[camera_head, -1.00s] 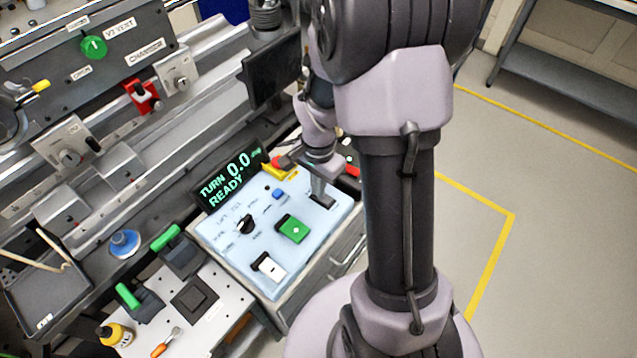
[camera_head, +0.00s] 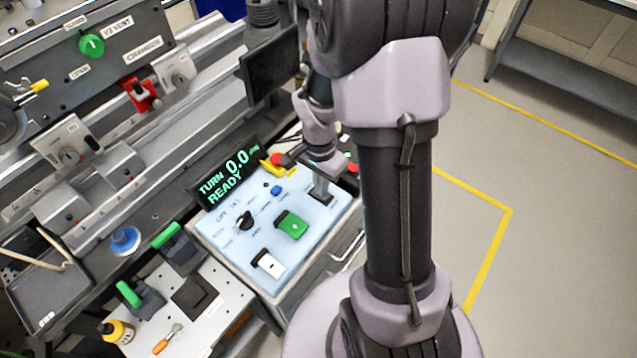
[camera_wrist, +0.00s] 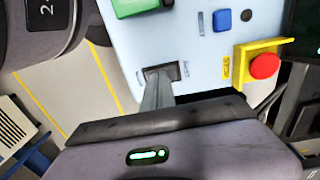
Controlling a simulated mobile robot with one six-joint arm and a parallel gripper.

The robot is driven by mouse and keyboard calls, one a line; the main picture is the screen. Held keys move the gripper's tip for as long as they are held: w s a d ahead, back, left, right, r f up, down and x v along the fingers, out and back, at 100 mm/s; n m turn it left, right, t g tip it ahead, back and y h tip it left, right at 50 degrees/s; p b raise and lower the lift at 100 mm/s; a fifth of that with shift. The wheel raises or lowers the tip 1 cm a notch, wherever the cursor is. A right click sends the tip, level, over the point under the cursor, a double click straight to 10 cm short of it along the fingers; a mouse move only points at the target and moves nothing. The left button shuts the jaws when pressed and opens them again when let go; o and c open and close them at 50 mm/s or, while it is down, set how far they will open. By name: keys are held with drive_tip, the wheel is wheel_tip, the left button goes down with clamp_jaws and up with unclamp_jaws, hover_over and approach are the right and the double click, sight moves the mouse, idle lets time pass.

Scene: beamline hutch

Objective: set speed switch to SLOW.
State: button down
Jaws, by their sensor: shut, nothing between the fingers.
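The control panel (camera_head: 265,225) is a pale blue sloped box. Near its right end is a small dark switch (camera_wrist: 180,68) with tiny labels on either side, too small to read; I take it to be the speed switch. My gripper (camera_head: 321,196) is shut and empty, its fingers pointing down onto this switch. In the wrist view my fingertips (camera_wrist: 160,78) cover much of the switch, so its position is hidden. I cannot tell whether they touch or press it.
The panel also holds a black knob (camera_head: 244,221), green button (camera_head: 291,226), white switch (camera_head: 268,264), blue button (camera_head: 277,190) and a red stop button (camera_wrist: 264,66) on a yellow bracket. The display (camera_head: 228,175) reads "TURN 0.0" and "READY". Open floor lies right.

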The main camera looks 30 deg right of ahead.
sight(312, 190)
wheel_tip(312, 190, up, 14)
drive_tip(key=w+a+p, duration=0.1)
drive_tip(key=w+p, duration=0.1)
drive_tip(key=p, duration=0.5)
drive_tip(key=shift+w+f, duration=0.15)
drive_tip(key=shift+w, duration=0.25)
